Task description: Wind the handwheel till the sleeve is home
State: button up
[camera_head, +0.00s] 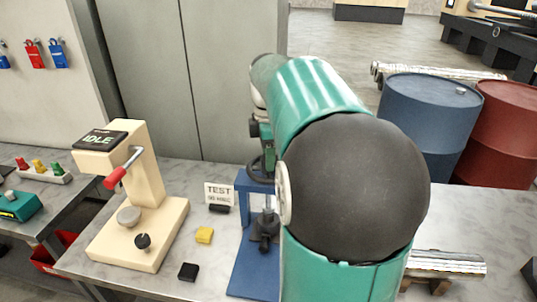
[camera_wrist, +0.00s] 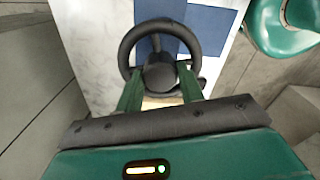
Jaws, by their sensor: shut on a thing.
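The black handwheel (camera_wrist: 128,43) shows in the wrist view, a round rim with a thick dark hub (camera_wrist: 160,72). My gripper (camera_wrist: 161,76) has its two green fingers on either side of the hub and is shut on the handwheel. In the head view, part of the handwheel (camera_head: 256,174) shows at the top of a blue stand (camera_head: 250,272), partly hidden by my arm. A bright vertical rod and a dark fitting (camera_head: 265,238) show below it in the stand. I cannot tell which part is the sleeve, or how far it sits.
A cream bench device (camera_head: 145,200) with a red-handled lever and an "IDLE" display stands left of the stand. Blue (camera_head: 425,115) and red (camera_head: 500,125) barrels stand behind the bench.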

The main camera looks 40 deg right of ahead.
jog(key=m, duration=1.5)
jog(key=shift+r, duration=0.1)
jog(key=m, duration=0.6)
jog(key=shift+m, duration=0.4)
jog(key=m, duration=0.6)
jog(key=o, duration=1)
